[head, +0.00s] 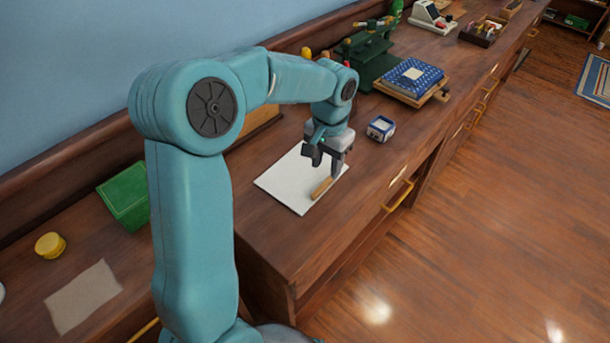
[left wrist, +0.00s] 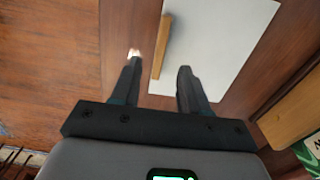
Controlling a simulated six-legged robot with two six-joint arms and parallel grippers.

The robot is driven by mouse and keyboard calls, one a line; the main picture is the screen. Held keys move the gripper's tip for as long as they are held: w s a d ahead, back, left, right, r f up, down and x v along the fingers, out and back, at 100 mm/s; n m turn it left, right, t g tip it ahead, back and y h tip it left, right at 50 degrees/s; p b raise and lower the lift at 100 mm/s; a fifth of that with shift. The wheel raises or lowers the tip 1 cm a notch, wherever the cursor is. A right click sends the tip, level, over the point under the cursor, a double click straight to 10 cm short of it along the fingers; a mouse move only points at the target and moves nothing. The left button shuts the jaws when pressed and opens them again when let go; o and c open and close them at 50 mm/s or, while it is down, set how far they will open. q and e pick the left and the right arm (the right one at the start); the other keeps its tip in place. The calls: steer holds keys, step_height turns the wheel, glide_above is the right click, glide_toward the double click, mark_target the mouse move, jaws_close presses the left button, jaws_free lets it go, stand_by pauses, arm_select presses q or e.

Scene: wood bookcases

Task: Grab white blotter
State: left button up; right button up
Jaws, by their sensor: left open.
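The white blotter (head: 286,180) is a flat white sheet lying on the wooden counter, with a light wooden strip (head: 321,188) along its right edge. In the left wrist view, the white blotter (left wrist: 218,42) reaches the top edge, and the wooden strip (left wrist: 162,48) lies between the two finger lines. My left gripper (head: 334,172) is open and empty, pointing down near the strip's far end. Its dark fingers (left wrist: 160,67) also show in the left wrist view. I cannot tell whether they touch the blotter. My right gripper is not in view.
A small blue-and-white box (head: 380,128) stands right of the gripper. Behind are a blue patterned book (head: 410,78) on a wooden board and a green device (head: 368,55). A green box (head: 124,195) and a yellow tin (head: 50,245) sit left. The counter in front is clear.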

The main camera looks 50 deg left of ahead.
mark_target(325, 183)
arm_select(q)
step_height(325, 183, down, 6)
steer(key=shift+w+f, duration=0.1)
steer(key=shift+f, duration=0.05)
stand_by(0.3)
jaws_close()
